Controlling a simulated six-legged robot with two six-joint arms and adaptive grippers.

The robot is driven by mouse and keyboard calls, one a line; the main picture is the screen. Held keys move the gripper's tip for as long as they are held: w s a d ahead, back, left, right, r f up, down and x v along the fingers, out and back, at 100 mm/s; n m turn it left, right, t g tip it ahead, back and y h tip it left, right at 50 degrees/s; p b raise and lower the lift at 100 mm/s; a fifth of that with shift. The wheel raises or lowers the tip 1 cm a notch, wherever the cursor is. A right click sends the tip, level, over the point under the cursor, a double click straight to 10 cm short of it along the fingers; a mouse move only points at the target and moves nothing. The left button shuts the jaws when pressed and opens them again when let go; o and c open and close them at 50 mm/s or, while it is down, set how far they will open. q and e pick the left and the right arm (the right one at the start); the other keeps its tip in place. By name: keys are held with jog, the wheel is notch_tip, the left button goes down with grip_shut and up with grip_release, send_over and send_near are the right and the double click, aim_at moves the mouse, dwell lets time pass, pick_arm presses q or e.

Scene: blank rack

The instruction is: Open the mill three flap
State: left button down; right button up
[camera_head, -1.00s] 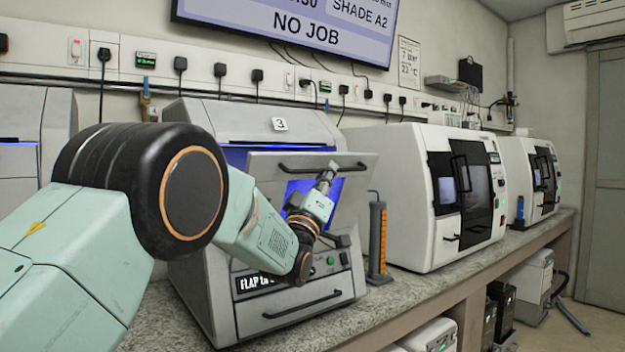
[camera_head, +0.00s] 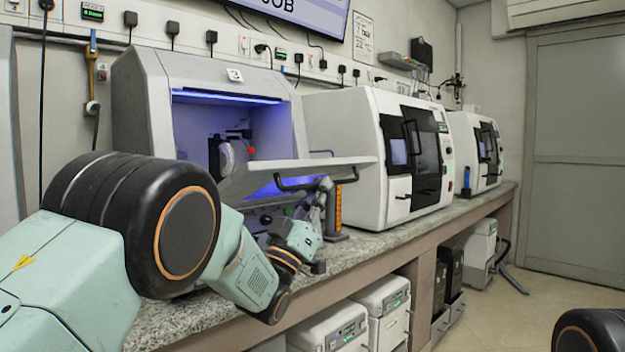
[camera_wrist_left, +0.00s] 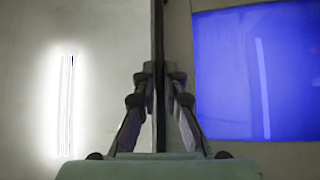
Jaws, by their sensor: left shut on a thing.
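Mill three (camera_head: 150,100) is the grey machine with a "3" label on top. Its flap (camera_head: 262,180) is tipped outward, close to level, and the blue-lit chamber (camera_head: 205,125) shows behind it. My left gripper (camera_head: 326,186) is at the flap's outer edge, shut on the dark bar handle (camera_head: 292,186). In the left wrist view the closed fingers (camera_wrist_left: 160,85) meet at the narrow bar, with the pale flap and its blue window on either side. My right gripper is out of view.
A white mill (camera_head: 345,130) stands to the right, with another beyond it. An orange cylinder on a stand (camera_head: 338,212) is close behind my left gripper. White units (camera_head: 385,300) sit under the speckled counter (camera_head: 390,240). Floor at the right is open.

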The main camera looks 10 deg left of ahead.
pick_arm(q)
jog(key=shift+d+f, duration=0.1)
jog(key=shift+f, duration=1)
jog(key=c, duration=1.8)
grip_release()
jog(key=shift+c, duration=0.2)
jog(key=shift+o, duration=0.7)
jog(key=shift+w+f, duration=0.1)
jog(key=v, duration=1.2)
